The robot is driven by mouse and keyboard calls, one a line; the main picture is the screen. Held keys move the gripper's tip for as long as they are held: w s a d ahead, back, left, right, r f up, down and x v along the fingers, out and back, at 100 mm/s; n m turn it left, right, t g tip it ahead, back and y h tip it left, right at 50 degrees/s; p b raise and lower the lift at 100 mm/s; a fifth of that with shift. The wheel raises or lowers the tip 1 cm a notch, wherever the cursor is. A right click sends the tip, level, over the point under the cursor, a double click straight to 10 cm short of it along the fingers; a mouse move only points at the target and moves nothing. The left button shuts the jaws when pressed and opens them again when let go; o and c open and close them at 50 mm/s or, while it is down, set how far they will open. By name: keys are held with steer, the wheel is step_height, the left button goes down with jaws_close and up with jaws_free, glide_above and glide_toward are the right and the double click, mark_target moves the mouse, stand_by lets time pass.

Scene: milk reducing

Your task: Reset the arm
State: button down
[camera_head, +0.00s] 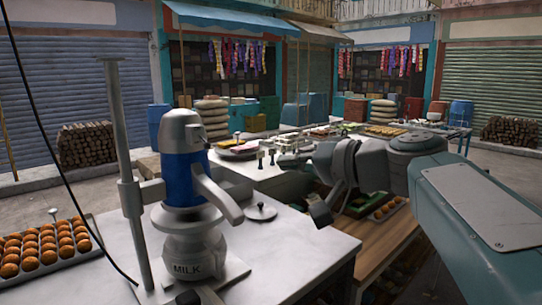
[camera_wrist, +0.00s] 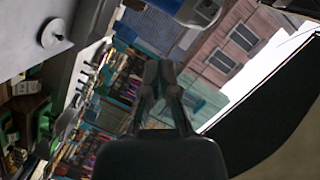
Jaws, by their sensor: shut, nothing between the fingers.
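My arm reaches in from the right in the head view, with my gripper (camera_head: 319,211) bent down near the right edge of the white table (camera_head: 290,258). In the wrist view the two dark fingers of my gripper (camera_wrist: 161,72) are together, with nothing seen between them. The milk machine (camera_head: 186,170), with a blue band, a metal body and a MILK label, stands upright on the table to the left of my gripper, apart from it. Part of what looks like the machine shows at the top of the wrist view (camera_wrist: 198,12).
A small round lid with a knob (camera_head: 260,212) lies on the table between machine and gripper. A metal post (camera_head: 128,180) stands left of the machine. A tray of round orange food (camera_head: 62,263) is at far left. A lower wooden surface (camera_head: 385,240) holds another tray under my arm.

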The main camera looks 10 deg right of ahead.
steer(key=s+a+f+g+h, duration=0.35)
steer(key=s+f, duration=0.25)
steer(key=f, duration=0.4)
steer(key=s+d+f+n+g+h, duration=0.1)
steer(key=s+d+f+h, duration=0.3)
steer(key=f, duration=0.5)
steer(key=s+d+f+n+g+h, duration=0.1)
steer(key=s+d+f+h, duration=0.2)
steer(key=s+f, duration=0.6)
steer(key=shift+d+f+h, duration=0.4)
steer(key=shift+f+h, duration=0.05)
steer(key=shift+h, duration=0.1)
steer(key=shift+a, duration=0.15)
